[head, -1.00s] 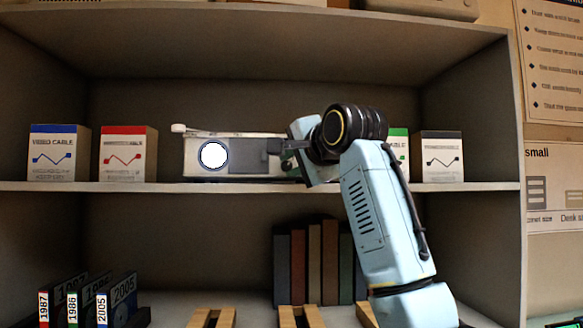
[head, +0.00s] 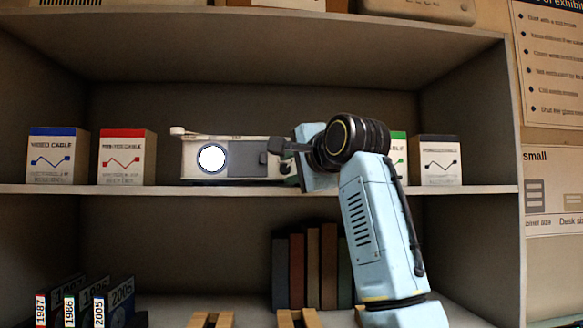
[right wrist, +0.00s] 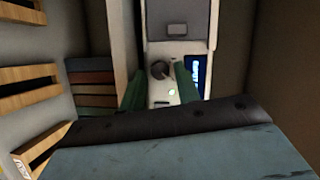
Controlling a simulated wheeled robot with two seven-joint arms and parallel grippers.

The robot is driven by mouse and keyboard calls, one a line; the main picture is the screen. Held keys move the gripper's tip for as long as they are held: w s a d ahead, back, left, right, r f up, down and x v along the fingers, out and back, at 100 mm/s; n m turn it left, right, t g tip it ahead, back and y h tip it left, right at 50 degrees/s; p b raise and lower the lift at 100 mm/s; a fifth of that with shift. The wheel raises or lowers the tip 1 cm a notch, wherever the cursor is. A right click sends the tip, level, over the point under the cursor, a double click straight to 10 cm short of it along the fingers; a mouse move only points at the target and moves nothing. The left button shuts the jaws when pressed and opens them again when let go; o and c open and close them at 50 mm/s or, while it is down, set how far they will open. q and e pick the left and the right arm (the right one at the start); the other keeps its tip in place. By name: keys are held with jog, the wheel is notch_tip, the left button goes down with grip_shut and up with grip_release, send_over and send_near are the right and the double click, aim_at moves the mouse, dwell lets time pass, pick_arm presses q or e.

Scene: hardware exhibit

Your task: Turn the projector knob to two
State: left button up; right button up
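The projector (head: 245,170) is a pale box with a round white lens on the upper shelf. Its knob (right wrist: 160,69) is a small dark round knob on a pale panel in the right wrist view. The knob is hidden in the head view. My right gripper (head: 272,147) is at the projector's right end. In the right wrist view my right gripper (right wrist: 160,80) has its two green fingers apart, one on each side of the knob's column. I cannot tell whether either finger touches the knob. My left gripper is not in view.
Video cable boxes with blue (head: 57,157), red (head: 127,158) and black (head: 438,160) tops stand on the same shelf. A green-topped box (head: 398,144) is partly behind my arm. In the right wrist view a lit blue display (right wrist: 197,75) is beside the right finger.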

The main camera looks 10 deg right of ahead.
jog(key=shift+o, duration=0.8)
jog(key=shift+s+d, duration=0.1)
jog(key=shift+s, duration=0.1)
jog(key=b+v, duration=0.4)
jog(key=v, duration=0.9)
